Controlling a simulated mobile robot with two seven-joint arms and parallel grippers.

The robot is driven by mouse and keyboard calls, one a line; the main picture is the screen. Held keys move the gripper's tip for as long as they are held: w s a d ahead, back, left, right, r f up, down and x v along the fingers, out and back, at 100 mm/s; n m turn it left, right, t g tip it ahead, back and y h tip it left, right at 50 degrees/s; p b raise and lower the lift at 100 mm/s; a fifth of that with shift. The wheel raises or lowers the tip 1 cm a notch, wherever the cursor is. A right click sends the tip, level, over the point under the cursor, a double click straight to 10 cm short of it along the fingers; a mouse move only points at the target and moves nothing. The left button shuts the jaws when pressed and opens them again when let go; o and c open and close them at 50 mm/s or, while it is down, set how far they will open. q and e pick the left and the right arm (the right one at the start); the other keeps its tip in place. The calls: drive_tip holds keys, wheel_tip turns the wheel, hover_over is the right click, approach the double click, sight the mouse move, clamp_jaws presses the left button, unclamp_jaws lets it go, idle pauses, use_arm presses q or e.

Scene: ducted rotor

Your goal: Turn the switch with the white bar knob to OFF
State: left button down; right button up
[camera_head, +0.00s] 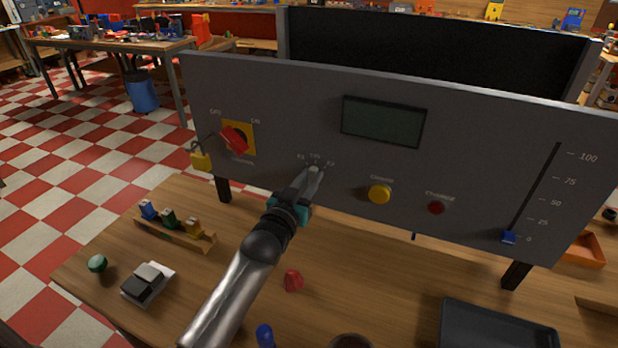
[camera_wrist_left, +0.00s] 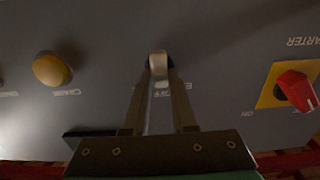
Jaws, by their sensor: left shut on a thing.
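The grey upright panel (camera_head: 285,90) carries the switch with the white bar knob (camera_wrist_left: 158,66). In the left wrist view this pale knob sits between my left gripper's fingertips (camera_wrist_left: 159,72), and the fingers are shut on it. The panel appears upside down there, with small lettering near the knob partly hidden by the fingers. In the head view my left gripper (camera_head: 316,171) reaches the panel just below small position labels. It hides the knob there, and which label the knob points to cannot be told. My right gripper is not in view.
A red rotary switch on a yellow plate (camera_head: 238,138) is left of my gripper, with a yellow padlock (camera_head: 201,161) hanging near it. A yellow button (camera_head: 380,194), a red button (camera_head: 436,207) and a blue slider (camera_head: 509,237) are to the right. Loose items lie on the table below.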

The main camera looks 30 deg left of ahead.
use_arm(q)
drive_tip(key=c, duration=0.7)
unclamp_jaws()
drive_tip(key=s, duration=1)
drive_tip(key=s+d, duration=0.1)
drive_tip(key=s, duration=0.4)
drive_tip(key=shift+s+p, duration=0.1)
drive_tip(key=shift+p, duration=0.25)
